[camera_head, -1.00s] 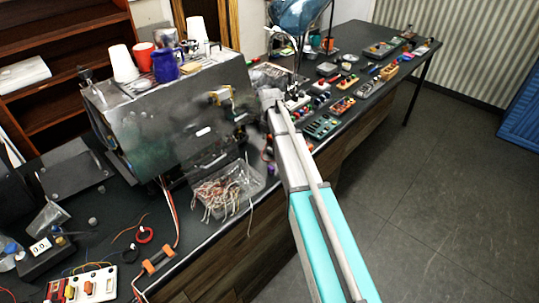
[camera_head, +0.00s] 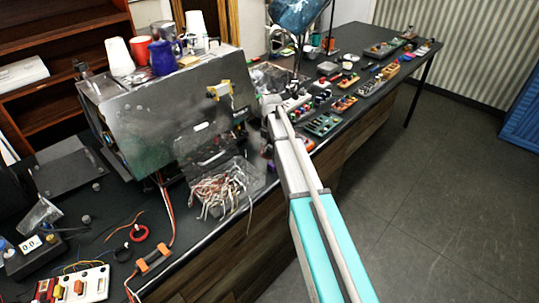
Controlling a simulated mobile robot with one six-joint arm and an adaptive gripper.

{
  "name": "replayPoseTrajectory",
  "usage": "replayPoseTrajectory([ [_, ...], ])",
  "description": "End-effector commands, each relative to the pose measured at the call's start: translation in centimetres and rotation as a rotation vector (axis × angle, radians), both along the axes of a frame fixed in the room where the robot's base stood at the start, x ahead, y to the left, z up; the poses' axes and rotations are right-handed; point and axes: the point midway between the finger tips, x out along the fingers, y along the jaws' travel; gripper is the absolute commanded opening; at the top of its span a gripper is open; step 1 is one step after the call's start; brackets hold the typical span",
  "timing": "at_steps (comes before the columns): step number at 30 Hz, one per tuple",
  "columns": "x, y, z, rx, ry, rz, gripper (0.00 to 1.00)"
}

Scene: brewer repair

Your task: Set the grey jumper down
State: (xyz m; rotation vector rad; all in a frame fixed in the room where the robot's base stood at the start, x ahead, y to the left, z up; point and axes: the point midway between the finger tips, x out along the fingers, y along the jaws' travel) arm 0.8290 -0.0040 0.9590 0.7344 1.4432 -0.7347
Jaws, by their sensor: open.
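I cannot pick out a grey jumper as a separate piece. A tangle of thin white, red and greyish wires (camera_head: 221,190) lies in a clear plastic bin (camera_head: 252,176) at the bench's front edge, below the brewer. One wire hangs over the front side. My arm reaches up from the bottom of the view to the bench edge, right of the bin. My gripper and its fingertips are hidden beyond the arm's far end, so I cannot see what is between them.
A blue jug (camera_head: 162,60) and white cups (camera_head: 119,56) stand on the brewer. Several small boards (camera_head: 323,124) fill the bench to the right. A red-and-white module (camera_head: 78,287) and an orange connector (camera_head: 153,257) lie at front left. The floor at right is clear.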

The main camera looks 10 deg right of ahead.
Motion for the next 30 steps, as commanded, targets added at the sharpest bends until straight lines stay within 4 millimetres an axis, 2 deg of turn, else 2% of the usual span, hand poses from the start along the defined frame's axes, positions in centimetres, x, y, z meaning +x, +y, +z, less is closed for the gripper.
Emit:
replayPoseTrajectory([
  [4,0.00,-0.01,-0.64,0.000,0.000,0.000,0.83],
  [22,0.00,-0.05,-0.59,0.000,0.000,-0.001,0.83],
  [23,0.00,-0.05,-0.60,0.000,0.000,-0.001,0.81],
  [30,0.00,-0.06,-0.60,0.000,0.000,-0.001,0.36],
])
